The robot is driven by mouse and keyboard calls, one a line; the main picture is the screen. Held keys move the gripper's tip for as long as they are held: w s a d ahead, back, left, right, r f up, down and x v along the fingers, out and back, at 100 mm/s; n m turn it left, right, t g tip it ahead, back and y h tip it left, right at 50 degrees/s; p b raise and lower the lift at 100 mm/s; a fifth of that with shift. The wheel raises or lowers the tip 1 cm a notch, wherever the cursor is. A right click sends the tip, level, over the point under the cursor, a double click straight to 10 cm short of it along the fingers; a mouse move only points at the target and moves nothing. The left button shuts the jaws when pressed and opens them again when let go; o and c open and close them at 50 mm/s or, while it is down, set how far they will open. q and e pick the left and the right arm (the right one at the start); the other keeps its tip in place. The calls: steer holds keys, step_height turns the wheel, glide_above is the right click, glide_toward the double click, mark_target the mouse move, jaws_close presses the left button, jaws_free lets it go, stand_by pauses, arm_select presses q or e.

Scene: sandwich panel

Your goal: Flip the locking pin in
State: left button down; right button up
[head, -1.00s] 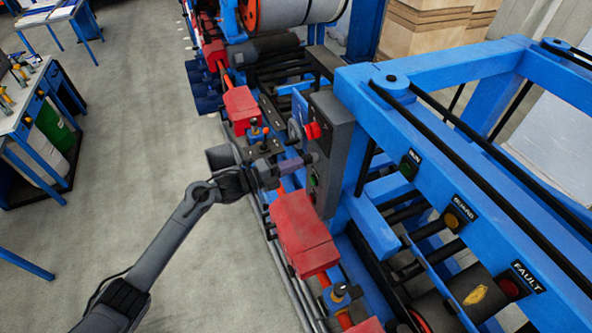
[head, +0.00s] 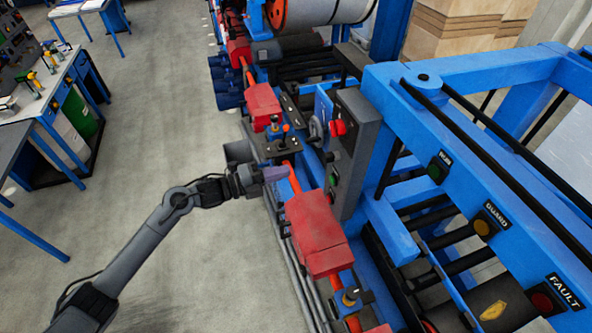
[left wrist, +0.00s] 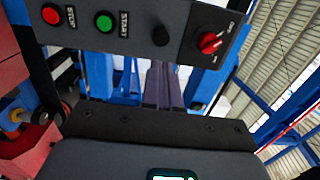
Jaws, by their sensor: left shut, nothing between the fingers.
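My left gripper (head: 277,173) is shut and empty. It is left of the grey control box (head: 357,150), apart from it, above the red machine covers. In the left wrist view the closed fingers (left wrist: 164,86) point toward the box's panel (left wrist: 135,28). That panel has a red STOP button (left wrist: 51,15), a green START button (left wrist: 104,23), a black knob (left wrist: 160,36) and a red rotary switch (left wrist: 209,42). I cannot tell which part is the locking pin. A small lever with orange and blue parts (head: 285,128) stands just beyond the gripper. My right gripper is not in view.
A red cover (head: 317,235) lies just below and right of the gripper. A blue frame (head: 480,80) with RUN, GUARD and FAULT lamps fills the right. A workbench (head: 62,90) stands at the far left. The floor between is clear.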

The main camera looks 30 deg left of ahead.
arm_select(q)
steer(key=shift+b+v, duration=0.35)
steer(key=shift+v, duration=1.5)
